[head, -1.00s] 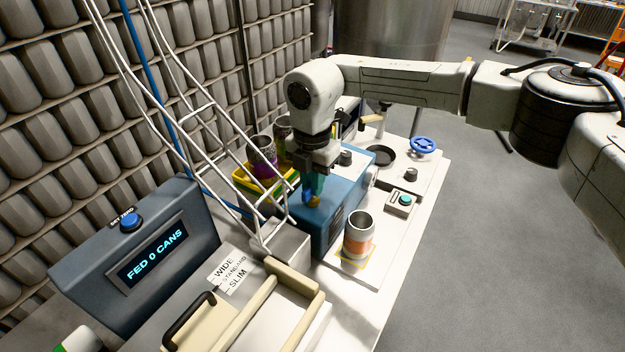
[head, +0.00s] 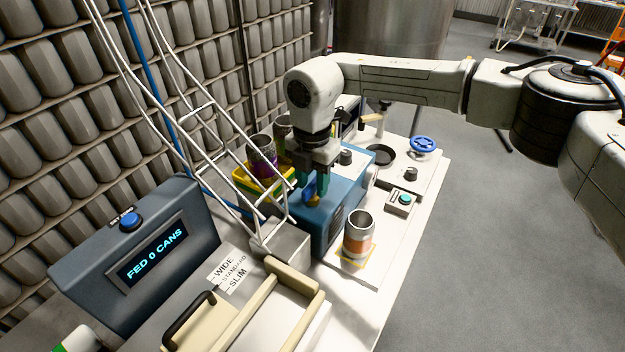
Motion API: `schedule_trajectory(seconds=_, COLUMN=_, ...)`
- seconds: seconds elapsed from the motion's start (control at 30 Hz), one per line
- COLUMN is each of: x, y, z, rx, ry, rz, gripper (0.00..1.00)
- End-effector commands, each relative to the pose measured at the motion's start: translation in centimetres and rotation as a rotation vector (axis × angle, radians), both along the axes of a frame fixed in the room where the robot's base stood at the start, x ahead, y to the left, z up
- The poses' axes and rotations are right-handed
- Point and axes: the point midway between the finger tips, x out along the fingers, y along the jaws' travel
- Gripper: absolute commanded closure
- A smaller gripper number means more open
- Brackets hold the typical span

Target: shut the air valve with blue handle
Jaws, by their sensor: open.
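A small blue handle (head: 309,193) on a brass-coloured valve body (head: 314,203) shows at the near top edge of the blue machine box (head: 330,218). My gripper (head: 312,187) points down over it from above, its teal fingers open. One finger is just right of the handle in the picture. The fingers hide part of the handle, and I cannot tell whether they touch it. A larger blue handwheel (head: 423,146) stands apart at the far right of the bench.
An orange-banded can (head: 358,236) stands on the bench front. Cans stand in a yellow tray (head: 250,183) behind the gripper. White wire rails (head: 215,160) slope down close left of it.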

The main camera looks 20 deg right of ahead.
Motion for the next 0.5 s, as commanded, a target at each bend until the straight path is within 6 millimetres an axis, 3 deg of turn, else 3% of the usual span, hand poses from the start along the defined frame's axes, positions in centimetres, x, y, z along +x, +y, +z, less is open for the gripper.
schedule_trajectory(seconds=0.17, x=0.1, y=0.0, z=2.0, rx=-0.002, ry=-0.005, rz=0.001, gripper=0.6)
schedule_trajectory(seconds=0.5, x=0.1, y=0.0, z=8.3, rx=-0.001, ry=-0.003, rz=-0.001, gripper=0.6)
